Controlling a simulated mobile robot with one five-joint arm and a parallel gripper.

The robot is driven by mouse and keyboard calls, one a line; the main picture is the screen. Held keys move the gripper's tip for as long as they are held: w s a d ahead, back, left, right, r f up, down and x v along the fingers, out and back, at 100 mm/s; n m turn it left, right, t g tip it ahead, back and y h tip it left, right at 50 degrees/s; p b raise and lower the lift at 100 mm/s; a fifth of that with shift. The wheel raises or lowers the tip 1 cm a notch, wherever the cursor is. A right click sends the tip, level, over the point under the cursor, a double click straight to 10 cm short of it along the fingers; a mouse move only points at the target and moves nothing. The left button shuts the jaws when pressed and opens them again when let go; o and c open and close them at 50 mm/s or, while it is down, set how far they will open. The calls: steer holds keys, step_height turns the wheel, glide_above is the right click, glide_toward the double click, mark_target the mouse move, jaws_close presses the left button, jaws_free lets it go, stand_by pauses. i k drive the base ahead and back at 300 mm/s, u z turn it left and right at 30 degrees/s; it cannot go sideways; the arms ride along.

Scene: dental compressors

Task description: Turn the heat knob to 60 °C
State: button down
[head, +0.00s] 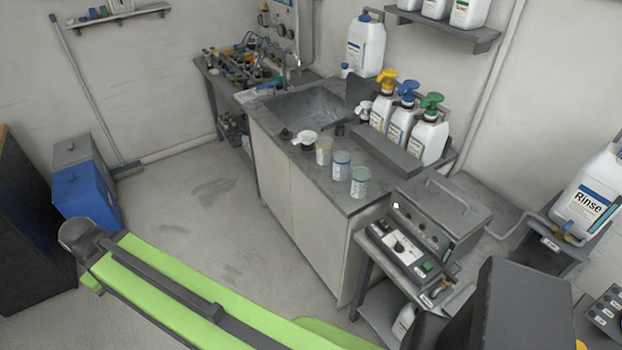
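A grey box-shaped unit with a handled lid (445,202) stands on a small stand right of the sink counter. Its sloped front panel (412,258) carries small dark knobs, a pale dial area with a knob (400,247), and a green switch (427,266). I cannot tell which knob is the heat knob, and its markings and setting are too small to read. My green and grey arm crosses the bottom of the view, left of and apart from the unit. I cannot make out my gripper.
The sink counter (352,205) holds several jars and pump bottles along its edges. A Rinse container (588,200) sits on a bracket at the right. Blue and grey bins (85,190) stand at the left. The floor (205,215) between bins and counter is clear.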

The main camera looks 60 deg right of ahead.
mark_target(398, 248)
steer(key=z, duration=3.15)
